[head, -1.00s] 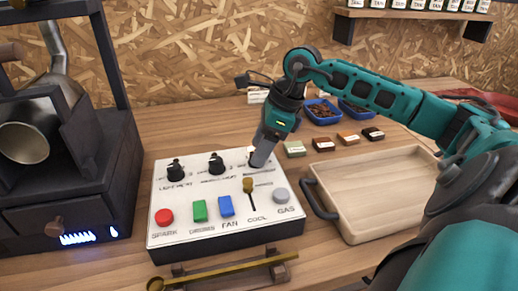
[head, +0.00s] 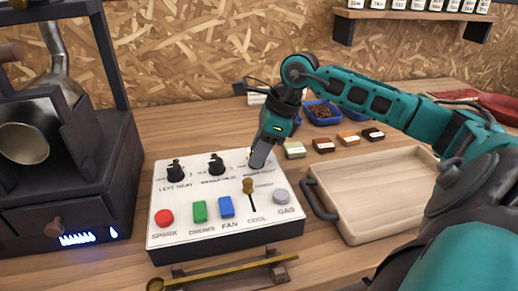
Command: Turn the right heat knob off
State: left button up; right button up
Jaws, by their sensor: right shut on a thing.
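The white control panel (head: 180,240) stands on the table in the head view. Its left heat knob (head: 176,173) and a middle knob (head: 216,165) are black and uncovered. My right gripper (head: 259,163) reaches down onto the panel's upper right corner, to the right of the middle knob. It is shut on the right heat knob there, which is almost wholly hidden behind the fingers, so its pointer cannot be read. My left gripper is not in view.
The panel also carries a red button (head: 164,217), green switch (head: 199,211), blue switch (head: 226,206), cool lever (head: 248,186) and grey gas button (head: 281,197). A wooden tray (head: 380,232) stands close on the right.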

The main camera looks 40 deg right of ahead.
jog(key=shift+n, duration=0.3)
jog(key=n+g, duration=0.1)
jog(key=n, duration=0.1)
jog(key=n+g+y+p, duration=0.1)
jog(key=n, duration=0.2)
jog(key=shift+w+r, duration=0.1)
jog(key=shift+w, duration=0.1)
jog(key=n+g, duration=0.2)
jog(key=n, duration=0.3)
jog(key=shift+w+n, duration=0.1)
jog(key=shift+n, duration=0.7)
jog(key=shift+g, duration=0.3)
jog(key=o, duration=1)
jog(key=shift+d, duration=0.1)
